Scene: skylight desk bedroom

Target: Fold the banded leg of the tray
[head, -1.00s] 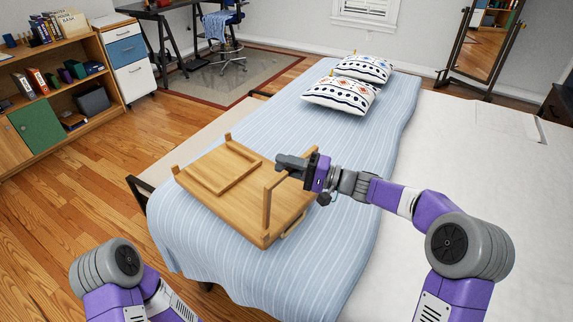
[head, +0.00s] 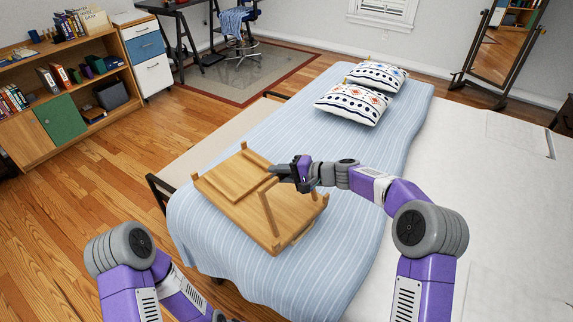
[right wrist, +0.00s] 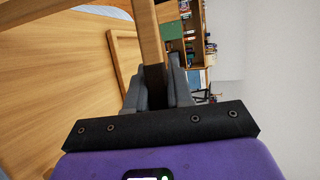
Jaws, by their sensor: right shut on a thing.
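The wooden tray (head: 222,202) lies upside down on the bed, with its underside up. A raised wooden leg frame (head: 268,212) stands near its right side, leaning inward over the tray. My right gripper (head: 283,173) is shut on the crossbar of this leg, above the tray. In the right wrist view the leg (right wrist: 148,38) runs between the gripper's fingers (right wrist: 160,85). A darker stretch of it shows there; I cannot tell whether this is the band. My left gripper is not in view; only my left arm shows.
The bed's striped blue cover (head: 300,130) is clear around the tray. Two patterned pillows (head: 352,104) lie at the far end. A bookcase (head: 60,95) stands far left. A pale bench (head: 190,150) runs along the bed's left side.

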